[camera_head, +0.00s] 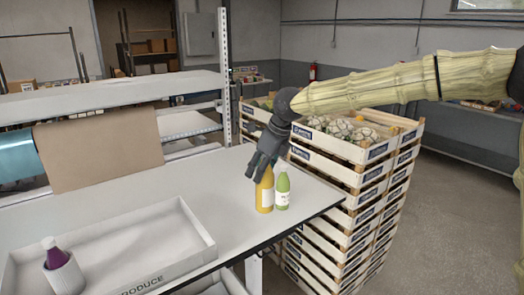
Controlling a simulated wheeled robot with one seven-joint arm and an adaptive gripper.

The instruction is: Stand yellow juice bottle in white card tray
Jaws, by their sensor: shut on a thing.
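A yellow juice bottle (264,193) stands upright on the white table, towards its right end. My gripper (265,172) comes down from above and is shut on the upper part of the yellow bottle, hiding its cap. The bottle's base appears to be at the table surface; I cannot tell whether it touches. The white card tray (190,222) lies at the front left of the table, with printed lettering on its front wall. A purple-topped bottle (54,252) in a white cup-like holder (65,276) stands in the tray's left part. The tray's right part is empty.
A green bottle (282,188) with a white cap stands close to the right of the yellow bottle. Stacked produce crates (345,185) rise beyond the table's right edge. Brown paper (100,148) hangs from a roll at the back left. The table between tray and bottles is clear.

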